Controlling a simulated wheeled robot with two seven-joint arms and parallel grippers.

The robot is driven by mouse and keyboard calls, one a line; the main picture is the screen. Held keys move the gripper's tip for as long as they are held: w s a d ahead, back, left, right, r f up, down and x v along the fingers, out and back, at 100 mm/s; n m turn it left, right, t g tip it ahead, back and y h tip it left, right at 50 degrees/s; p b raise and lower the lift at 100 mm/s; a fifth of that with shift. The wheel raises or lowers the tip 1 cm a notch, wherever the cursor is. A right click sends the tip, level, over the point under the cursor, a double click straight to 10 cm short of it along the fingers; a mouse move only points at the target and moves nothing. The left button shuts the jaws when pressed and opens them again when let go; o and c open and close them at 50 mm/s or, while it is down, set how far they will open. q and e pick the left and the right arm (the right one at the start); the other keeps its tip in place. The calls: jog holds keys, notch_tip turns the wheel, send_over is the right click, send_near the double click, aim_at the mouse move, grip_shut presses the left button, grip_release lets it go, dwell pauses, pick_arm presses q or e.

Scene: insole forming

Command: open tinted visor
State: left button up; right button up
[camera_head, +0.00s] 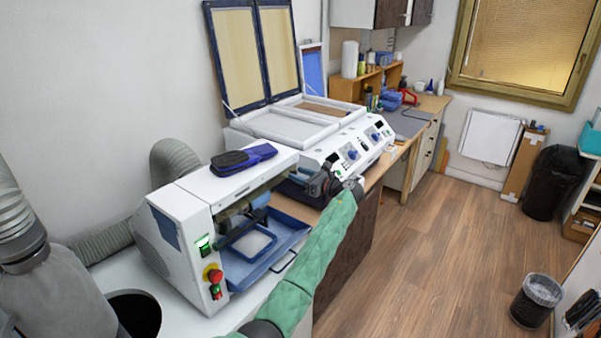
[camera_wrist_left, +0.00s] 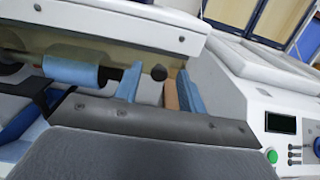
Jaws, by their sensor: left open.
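The white machine (camera_head: 185,225) stands at the left of the bench, with a blue tray (camera_head: 262,268) in its front opening. I cannot clearly make out the tinted visor; a dim brownish zone shows under the housing's front edge. My left gripper (camera_head: 308,183) is at the right end of this opening, its arm in a green sleeve. In the left wrist view my left gripper (camera_wrist_left: 158,85) has its two blue fingers apart with nothing between them. The white housing edge (camera_wrist_left: 110,22) runs above them, and a blue roller (camera_wrist_left: 72,71) is to their left. My right gripper is not in view.
A second white machine (camera_head: 290,128) with raised dark-framed lids stands just beyond; its control panel (camera_wrist_left: 282,125) is close on the right in the left wrist view. A blue-black pouch (camera_head: 242,159) lies on the housing. Grey hoses are at the left.

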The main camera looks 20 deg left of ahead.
pick_arm(q)
grip_shut()
